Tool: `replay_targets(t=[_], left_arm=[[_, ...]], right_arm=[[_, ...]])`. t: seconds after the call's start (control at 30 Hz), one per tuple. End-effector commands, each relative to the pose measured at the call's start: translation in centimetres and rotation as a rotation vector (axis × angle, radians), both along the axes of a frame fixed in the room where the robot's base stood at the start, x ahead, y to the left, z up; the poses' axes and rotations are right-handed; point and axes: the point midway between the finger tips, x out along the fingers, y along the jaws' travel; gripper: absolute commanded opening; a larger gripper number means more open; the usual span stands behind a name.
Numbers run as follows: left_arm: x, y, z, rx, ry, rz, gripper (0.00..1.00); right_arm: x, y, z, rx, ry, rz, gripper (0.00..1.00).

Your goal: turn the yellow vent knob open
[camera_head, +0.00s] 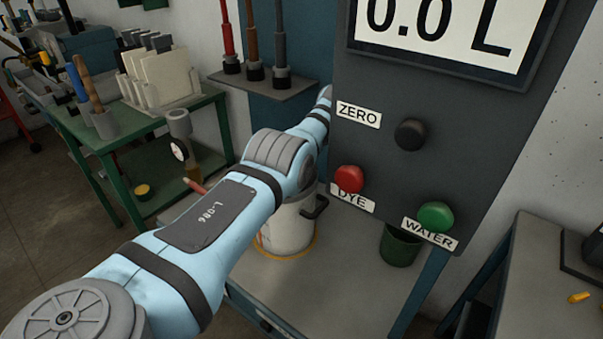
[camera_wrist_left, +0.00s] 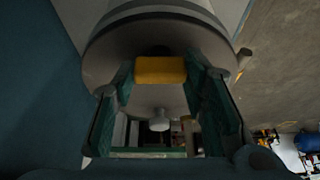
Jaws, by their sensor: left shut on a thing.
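The yellow vent knob (camera_wrist_left: 159,70) shows in the left wrist view as a short yellow bar on the underside of a round grey body (camera_wrist_left: 160,35). My left gripper (camera_wrist_left: 158,79) has its green fingers on either side of the knob and is shut on it. In the head view my left arm reaches away behind the dark display panel, so the knob and the gripper are hidden there. I cannot tell how far the knob is turned. My right gripper is in neither view.
The dark panel (camera_head: 390,195) reads 0.0 L and carries a black, a red DYE (camera_head: 349,179) and a green WATER button (camera_head: 436,216). A white bucket (camera_head: 288,227) and a green pot (camera_head: 399,246) stand below. A green bench (camera_head: 100,139) is at left.

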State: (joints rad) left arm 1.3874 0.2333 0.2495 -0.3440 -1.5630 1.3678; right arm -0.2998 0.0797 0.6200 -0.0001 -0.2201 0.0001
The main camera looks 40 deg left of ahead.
Motion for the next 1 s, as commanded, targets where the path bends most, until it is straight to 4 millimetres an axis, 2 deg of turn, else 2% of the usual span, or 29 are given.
replay_targets(t=[0.3, 0.33, 0.47, 0.8, 0.87, 1.0], left_arm=[[0.0, 0.0, 0.1, -0.001, -0.001, 0.002, 0.11], [0.0, 0.0, 0.1, -0.001, -0.001, 0.002, 0.41], [0.0, 0.0, 0.1, -0.001, -0.001, 0.002, 0.6], [0.0, -0.1, 0.4, -0.001, -0.001, 0.002, 0.6], [0.1, -0.4, 1.1, 0.0, -0.003, 0.001, 0.6], [0.2, -1.7, 3.9, -0.002, -0.004, -0.001, 0.6]], right_arm=[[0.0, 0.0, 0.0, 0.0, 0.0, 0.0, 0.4], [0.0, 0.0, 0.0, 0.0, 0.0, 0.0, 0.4], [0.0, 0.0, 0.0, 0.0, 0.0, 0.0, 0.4], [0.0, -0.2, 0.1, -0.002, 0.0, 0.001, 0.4], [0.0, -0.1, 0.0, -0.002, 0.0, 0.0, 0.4], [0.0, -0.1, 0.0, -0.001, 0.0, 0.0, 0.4]])
